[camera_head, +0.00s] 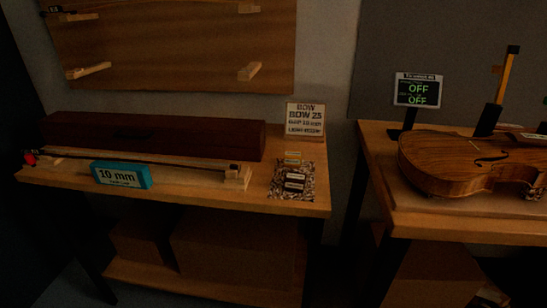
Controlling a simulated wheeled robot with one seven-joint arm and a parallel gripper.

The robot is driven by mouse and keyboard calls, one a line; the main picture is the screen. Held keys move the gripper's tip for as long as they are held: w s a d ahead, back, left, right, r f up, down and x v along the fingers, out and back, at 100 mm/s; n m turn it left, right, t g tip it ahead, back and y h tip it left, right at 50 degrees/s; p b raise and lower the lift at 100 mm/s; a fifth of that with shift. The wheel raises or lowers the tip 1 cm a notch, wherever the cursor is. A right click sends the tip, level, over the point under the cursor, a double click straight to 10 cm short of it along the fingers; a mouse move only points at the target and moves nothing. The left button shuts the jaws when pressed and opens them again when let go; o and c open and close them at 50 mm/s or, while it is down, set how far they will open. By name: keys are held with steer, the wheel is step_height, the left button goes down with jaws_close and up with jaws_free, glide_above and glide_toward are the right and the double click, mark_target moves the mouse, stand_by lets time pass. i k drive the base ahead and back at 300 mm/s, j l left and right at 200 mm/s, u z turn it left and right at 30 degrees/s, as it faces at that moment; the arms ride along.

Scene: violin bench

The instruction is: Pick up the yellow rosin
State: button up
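No clearly yellow rosin can be made out in this dim view. A speckled mat (281,192) lies at the right end of the left bench. Several small pieces or labels lie on and by it: a pale one (292,158) at the back edge and dark ones with light markings (294,176) in the middle. They are too small and dark to tell whether one is the rosin. My gripper is not in view.
The left bench (230,203) carries a long dark brown case (160,134), a bow (150,159), a blue "10 mm" block (121,175) and an upright bow sign (305,119). A gap separates it from the right bench (440,222), which holds a violin (450,165) and an "OFF" display (418,90).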

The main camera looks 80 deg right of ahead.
mark_target(292, 159)
steer(key=k+l+z, duration=0.4)
steer(key=l, duration=0.35)
steer(key=k+l+z, duration=0.2)
steer(key=k+l, duration=0.1)
steer(key=l, duration=0.1)
